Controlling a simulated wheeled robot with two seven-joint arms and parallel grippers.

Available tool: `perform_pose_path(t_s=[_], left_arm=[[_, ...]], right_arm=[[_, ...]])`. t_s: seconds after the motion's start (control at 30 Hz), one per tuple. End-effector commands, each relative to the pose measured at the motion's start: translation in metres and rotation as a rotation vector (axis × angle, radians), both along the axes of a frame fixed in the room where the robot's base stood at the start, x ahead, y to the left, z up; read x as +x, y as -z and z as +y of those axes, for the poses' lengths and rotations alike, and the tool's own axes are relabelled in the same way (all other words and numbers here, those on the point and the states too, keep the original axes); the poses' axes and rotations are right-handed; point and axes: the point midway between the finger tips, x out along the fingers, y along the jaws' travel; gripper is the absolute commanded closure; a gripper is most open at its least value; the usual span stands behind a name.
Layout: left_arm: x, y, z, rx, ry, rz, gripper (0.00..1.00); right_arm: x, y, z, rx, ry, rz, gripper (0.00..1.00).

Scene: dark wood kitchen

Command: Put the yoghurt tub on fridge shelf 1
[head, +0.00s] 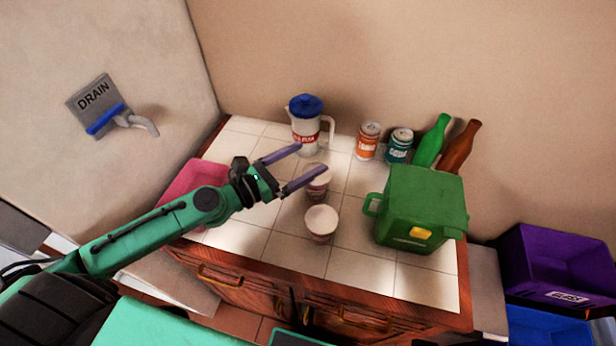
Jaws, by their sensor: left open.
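Two small tubs with pale lids stand on the white tiled counter (270,242). The front tub (321,224) stands clear of my gripper. The rear tub (316,191) is just behind it, partly hidden by a finger of my left gripper (311,159). My left gripper reaches in from the left, open, with nothing seen between its purple fingers. Its lower finger crosses the rear tub's top; I cannot tell if they touch. Which tub is the yoghurt cannot be read. The fridge shelf and my right gripper are not in view.
A blue-lidded jug (306,130) stands beyond the fingers. An orange can (368,142), a teal can (399,147), a green bottle (431,143) and a brown bottle (460,146) line the back. A green box (421,205) stands right, a pink container (190,178) left. The front tiles are clear.

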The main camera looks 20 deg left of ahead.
Motion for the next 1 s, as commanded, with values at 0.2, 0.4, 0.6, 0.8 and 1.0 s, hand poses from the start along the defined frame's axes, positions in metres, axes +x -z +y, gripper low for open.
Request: perform_pose_path(t_s=[0.2,0.4,0.6,0.8,1.0], left_arm=[[0.000,0.058,-0.001,-0.014,-0.002,0.009,0.00],[0.010,0.074,-0.007,-0.009,-0.001,0.001,0.00],[0.028,0.073,-0.021,-0.008,-0.002,0.001,0.00],[0.057,0.074,-0.044,-0.009,-0.003,0.002,0.00],[0.059,0.078,-0.047,-0.006,-0.002,0.004,0.00]], right_arm=[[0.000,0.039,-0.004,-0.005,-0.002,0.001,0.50],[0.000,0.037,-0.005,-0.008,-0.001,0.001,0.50],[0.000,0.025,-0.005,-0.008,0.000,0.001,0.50],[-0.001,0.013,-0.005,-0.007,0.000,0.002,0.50],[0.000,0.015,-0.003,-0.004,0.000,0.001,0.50]])
